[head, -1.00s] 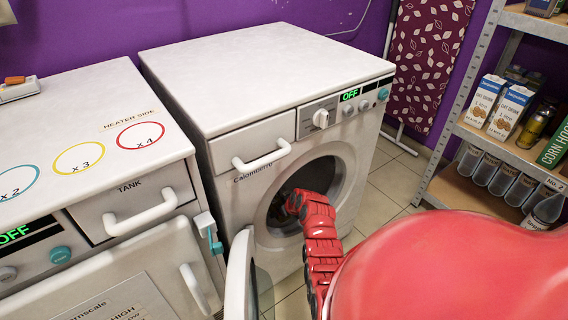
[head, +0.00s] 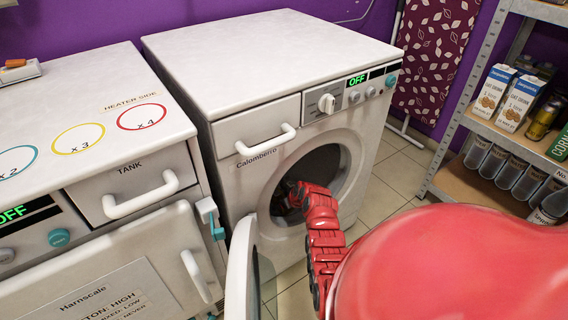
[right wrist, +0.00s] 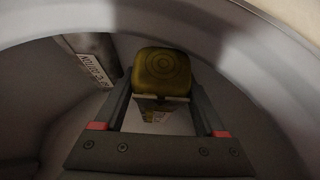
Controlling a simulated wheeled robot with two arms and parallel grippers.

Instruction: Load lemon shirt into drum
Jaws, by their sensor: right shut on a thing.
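The lemon shirt (right wrist: 162,72) shows in the right wrist view as a dark yellow rolled bundle with a spiral end and a pale label below it. My right gripper (right wrist: 160,100) is shut on it, with a finger on each side. In the head view my red right arm reaches into the round opening of the washing machine (head: 270,60), whose door (head: 240,275) stands open. The gripper and shirt are hidden there by the arm and the opening. The right wrist view shows the curved grey rim (right wrist: 250,50) around them. My left gripper is out of view.
A grey item with a printed label (right wrist: 95,65) lies left of the shirt in the right wrist view. A cabinet marked TANK (head: 135,180) stands left of the washer. Shelves with cartons (head: 518,100) stand at the right. Tiled floor shows between.

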